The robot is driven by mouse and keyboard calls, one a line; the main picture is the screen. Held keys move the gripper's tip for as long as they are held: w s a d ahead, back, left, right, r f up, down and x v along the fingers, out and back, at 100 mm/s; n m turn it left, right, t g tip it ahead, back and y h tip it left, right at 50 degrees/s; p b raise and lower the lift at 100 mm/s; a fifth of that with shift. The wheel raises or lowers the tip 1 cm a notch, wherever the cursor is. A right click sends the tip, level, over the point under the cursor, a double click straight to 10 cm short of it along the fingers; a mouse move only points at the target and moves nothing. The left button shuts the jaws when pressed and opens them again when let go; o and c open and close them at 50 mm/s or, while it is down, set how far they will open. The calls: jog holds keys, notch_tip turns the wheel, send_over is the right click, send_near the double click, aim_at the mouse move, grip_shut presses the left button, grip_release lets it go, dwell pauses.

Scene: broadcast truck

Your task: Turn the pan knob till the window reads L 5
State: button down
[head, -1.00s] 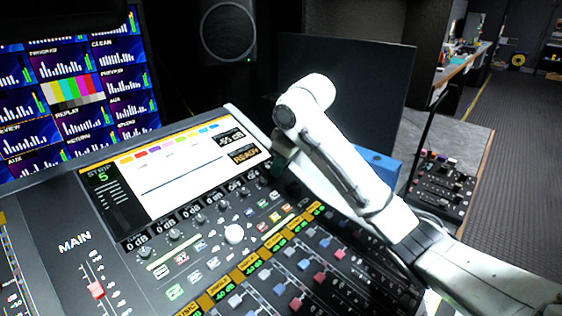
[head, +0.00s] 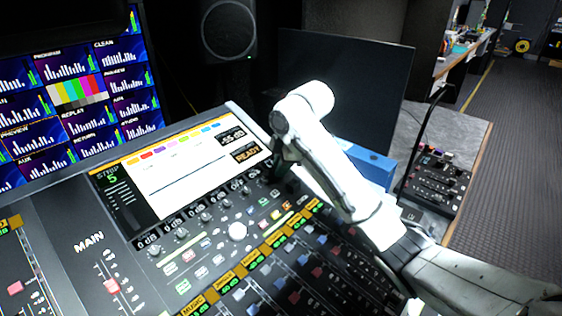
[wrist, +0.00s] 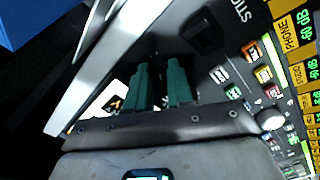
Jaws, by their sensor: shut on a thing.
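My gripper (head: 278,165) is down at the right end of the knob row, just below the right edge of the console screen (head: 185,185). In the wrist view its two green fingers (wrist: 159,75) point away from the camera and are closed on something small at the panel. By its place this is the pan knob, but the knob itself is hidden by the fingers and arm. Its window is also covered or too small to read. The other windows in the row (head: 147,243) read 0 dB where legible.
Other small knobs (head: 182,233) run left along the row. A monitor wall (head: 70,110) stands behind at left, a blue box (head: 372,166) at right. A black control panel (head: 436,183) sits farther right.

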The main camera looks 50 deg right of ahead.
jog(key=shift+n, duration=0.5)
jog(key=c, duration=1)
grip_release()
jog(key=shift+r, duration=0.1)
jog(key=p+v, duration=0.3)
jog(key=v, duration=0.7)
jog(key=shift+s+r+p, duration=0.15)
jog(key=shift+r+p, duration=0.1)
jog(key=shift+p, duration=0.1)
jog(key=shift+s, duration=0.1)
